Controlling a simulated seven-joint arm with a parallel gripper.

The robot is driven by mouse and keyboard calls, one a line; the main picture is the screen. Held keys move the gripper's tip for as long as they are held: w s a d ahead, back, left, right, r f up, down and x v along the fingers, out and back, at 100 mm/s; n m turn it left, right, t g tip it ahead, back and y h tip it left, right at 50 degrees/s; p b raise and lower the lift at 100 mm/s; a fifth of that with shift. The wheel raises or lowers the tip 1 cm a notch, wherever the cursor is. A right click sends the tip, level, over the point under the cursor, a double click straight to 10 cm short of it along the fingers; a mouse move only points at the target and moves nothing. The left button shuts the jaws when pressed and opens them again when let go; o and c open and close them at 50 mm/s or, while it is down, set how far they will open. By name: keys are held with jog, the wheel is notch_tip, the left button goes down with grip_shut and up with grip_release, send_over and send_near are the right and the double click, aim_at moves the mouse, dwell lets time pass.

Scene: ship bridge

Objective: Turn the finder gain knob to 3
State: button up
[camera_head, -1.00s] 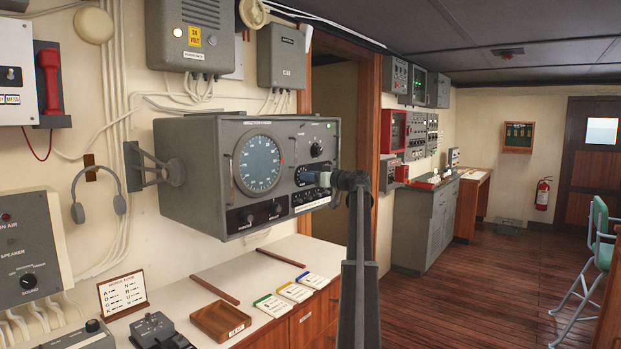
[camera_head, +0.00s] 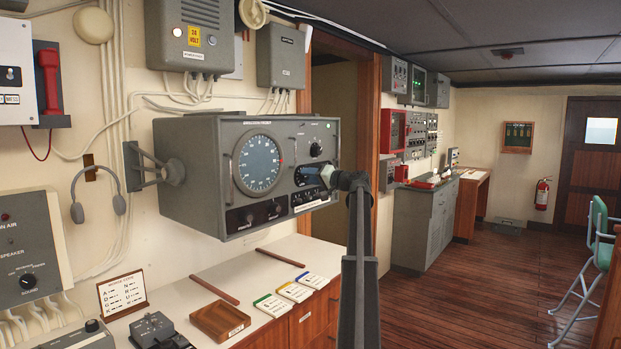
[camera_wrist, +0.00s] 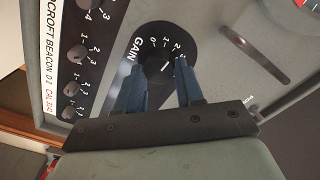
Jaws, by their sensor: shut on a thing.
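The direction finder (camera_head: 205,150) is a grey box on a wall bracket, with a round dial on its front. My gripper (camera_head: 328,174) is at the right part of its front panel and hides the gain knob there. In the wrist view, the black gain knob (camera_wrist: 160,65) shows between the two blue fingers of my gripper (camera_wrist: 161,72), which is shut on it. The word GAIN and small scale numbers from 0 upward show around it. A white line shows on the knob; I cannot tell its exact setting.
Other small knobs (camera_wrist: 76,53) sit on the panel left of the gain knob in the wrist view. A metal handle (camera_wrist: 241,46) is at its upper right. Below the finder, a white counter (camera_head: 262,262) holds a wooden tray (camera_head: 220,319) and cards.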

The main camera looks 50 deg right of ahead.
jog(key=shift+f+m, duration=0.15)
jog(key=shift+m, duration=3.65)
jog(key=o, duration=1)
jog(key=shift+s, duration=0.1)
jog(key=s, duration=1.3)
jog(key=shift+s, duration=0.35)
